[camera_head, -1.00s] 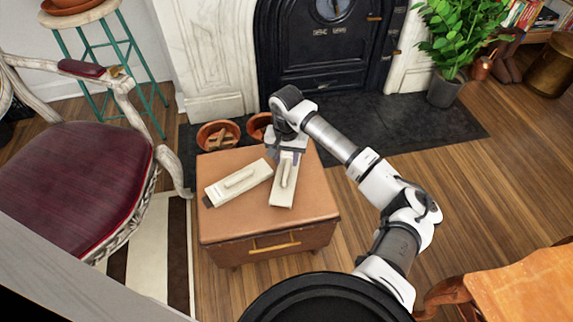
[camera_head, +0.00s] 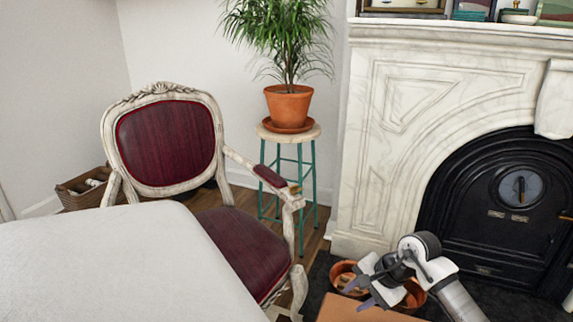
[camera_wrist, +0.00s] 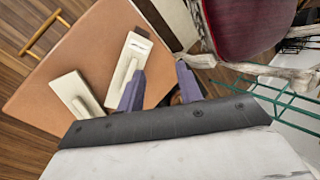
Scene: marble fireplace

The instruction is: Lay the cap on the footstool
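I see no cap in either current view. I cannot identify a footstool for certain; a low brown leather-topped box with a drawer handle shows in the wrist view (camera_wrist: 75,58), and only its top edge shows in the head view (camera_head: 340,309). My gripper (camera_head: 354,296) is above that top in the head view. In the wrist view, its two purple fingers (camera_wrist: 158,76) are apart, with nothing between them. Two cream, trowel-like tools lie on the box top, one nearer the centre (camera_wrist: 131,58) and one at left (camera_wrist: 68,88).
A red-cushioned armchair (camera_head: 240,245) stands left of my gripper. A teal-legged stool (camera_head: 303,160) holds a potted plant (camera_head: 289,103). Terracotta pots (camera_head: 343,270) sit behind the box, near the marble fireplace (camera_head: 400,100). A large pale surface (camera_head: 110,265) fills the lower left.

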